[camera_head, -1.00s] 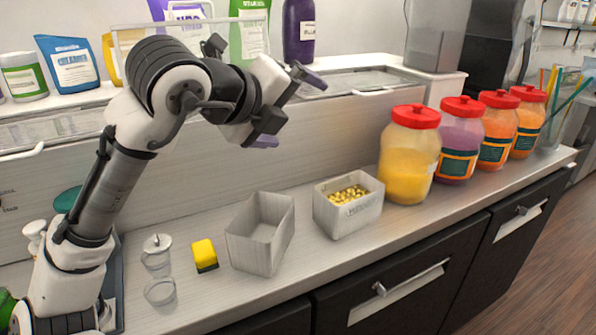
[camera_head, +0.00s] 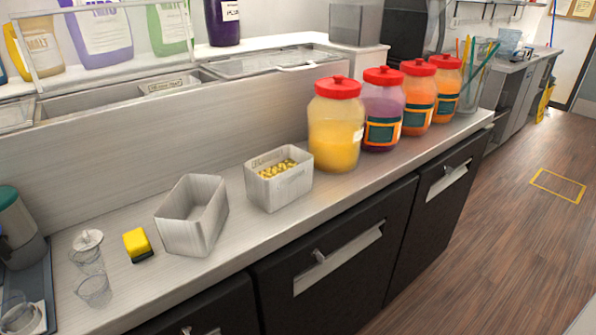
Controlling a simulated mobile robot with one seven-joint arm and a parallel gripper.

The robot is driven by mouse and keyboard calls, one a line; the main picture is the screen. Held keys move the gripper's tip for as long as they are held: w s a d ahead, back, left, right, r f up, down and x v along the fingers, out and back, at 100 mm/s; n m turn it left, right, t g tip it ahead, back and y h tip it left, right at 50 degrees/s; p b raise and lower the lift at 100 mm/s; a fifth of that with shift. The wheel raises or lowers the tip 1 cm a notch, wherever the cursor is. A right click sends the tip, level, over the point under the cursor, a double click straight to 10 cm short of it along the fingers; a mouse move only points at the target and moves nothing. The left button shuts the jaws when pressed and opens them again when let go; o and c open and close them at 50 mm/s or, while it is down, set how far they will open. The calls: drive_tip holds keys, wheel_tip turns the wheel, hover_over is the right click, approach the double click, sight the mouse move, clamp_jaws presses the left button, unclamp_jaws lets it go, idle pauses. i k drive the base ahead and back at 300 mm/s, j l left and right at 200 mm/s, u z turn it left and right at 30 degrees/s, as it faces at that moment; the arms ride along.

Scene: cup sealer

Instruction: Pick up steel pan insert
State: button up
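An empty grey pan insert (camera_head: 170,238) stands upright on the steel counter, left of the middle of the view; it looks like the steel one. To its right, a little apart, stands a second, lighter pan insert (camera_head: 283,192) with yellow pieces inside and a label on its rim. My gripper and arm are not in view now. Nothing hides either insert.
A yellow and black sponge (camera_head: 137,245) and clear cups (camera_head: 93,288) stand left of the empty insert. Several red-lidded jars (camera_head: 336,125) line the counter at right. A raised steel wall (camera_head: 130,150) runs behind. Floor at right (camera_head: 500,230) is clear.

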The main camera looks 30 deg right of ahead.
sight(274, 180)
drive_tip(key=z, duration=1.3)
drive_tip(key=k+j+z, duration=0.15)
drive_tip(key=j, duration=0.25)
drive_tip(key=k+j+z, duration=0.15)
drive_tip(key=k+j, duration=0.1)
drive_tip(key=j, duration=0.6)
drive_tip(key=i, duration=0.65)
